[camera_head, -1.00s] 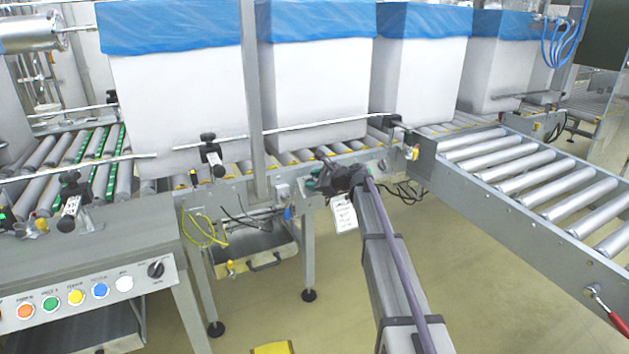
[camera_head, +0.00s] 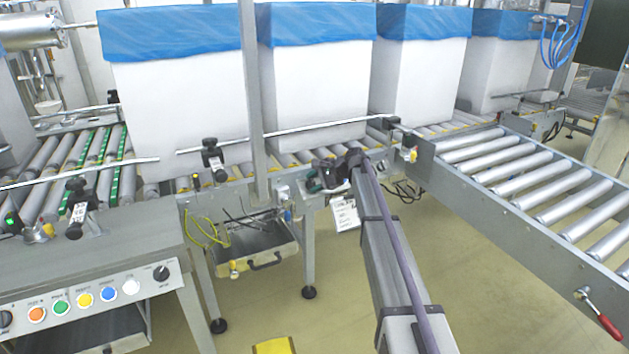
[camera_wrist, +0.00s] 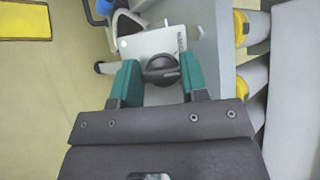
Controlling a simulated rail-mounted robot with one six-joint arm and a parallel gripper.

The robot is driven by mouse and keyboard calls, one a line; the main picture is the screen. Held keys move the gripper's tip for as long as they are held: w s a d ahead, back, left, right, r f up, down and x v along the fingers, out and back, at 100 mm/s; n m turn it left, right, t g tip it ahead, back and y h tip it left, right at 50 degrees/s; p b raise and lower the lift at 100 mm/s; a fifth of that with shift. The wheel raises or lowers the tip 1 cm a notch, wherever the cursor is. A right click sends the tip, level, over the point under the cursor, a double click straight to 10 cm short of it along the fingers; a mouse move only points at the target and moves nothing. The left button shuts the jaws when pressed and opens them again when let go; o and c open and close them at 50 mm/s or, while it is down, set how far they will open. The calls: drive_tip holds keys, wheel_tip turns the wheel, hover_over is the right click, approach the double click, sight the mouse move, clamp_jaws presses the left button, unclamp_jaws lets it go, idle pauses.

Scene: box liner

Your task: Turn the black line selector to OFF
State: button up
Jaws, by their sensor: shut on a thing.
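The black selector knob (camera_wrist: 160,68) shows in the wrist view between the two green fingertips of my gripper (camera_wrist: 160,80). My gripper is shut on the knob, one finger on each side. The knob's pointer position cannot be told.
Several white boxes with blue liners (camera_head: 315,80) stand on the roller conveyor behind my gripper. A roller section (camera_head: 540,180) juts out on the right. A button panel (camera_head: 95,290) with another black knob (camera_head: 161,273) is at lower left. Open floor (camera_head: 480,290) lies at lower right.

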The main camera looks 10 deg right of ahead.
idle(0.3)
drive_tip(key=o, duration=0.9)
drive_tip(key=shift+f, duration=0.1)
